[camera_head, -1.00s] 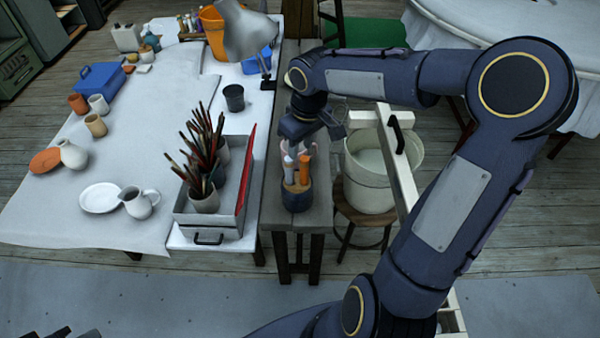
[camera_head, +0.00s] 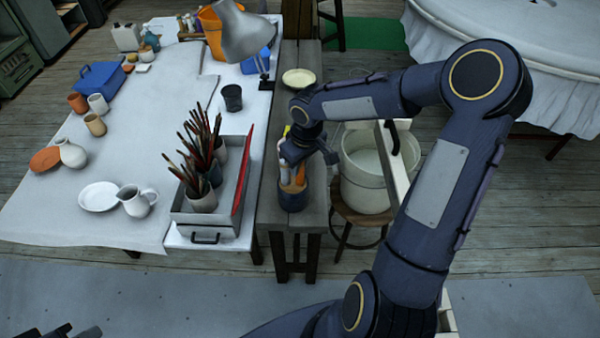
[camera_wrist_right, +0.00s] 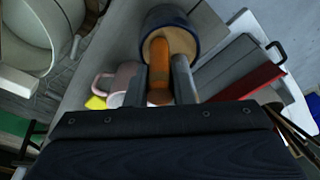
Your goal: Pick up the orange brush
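The orange brush (camera_head: 300,176) stands in a dark blue cup (camera_head: 293,195) on the narrow wooden bench. In the right wrist view the brush (camera_wrist_right: 160,72) lies between the two grey fingers of my right gripper (camera_wrist_right: 162,88), and its far end goes into the cup (camera_wrist_right: 170,22). The fingers are very close to its sides; I cannot tell whether they touch it. In the head view my right gripper (camera_head: 306,158) is just above the cup and partly hides its contents. A white tool (camera_head: 284,172) stands beside the brush. Only a dark part of my left gripper (camera_head: 62,332) shows at the bottom left.
A grey tray (camera_head: 207,222) with pots of several paintbrushes (camera_head: 203,165) stands left of the cup. A white bucket (camera_head: 366,178) sits on a stool to the right. A pale bowl (camera_head: 299,78) lies behind my right gripper. The white-covered table (camera_head: 110,235) has clear room.

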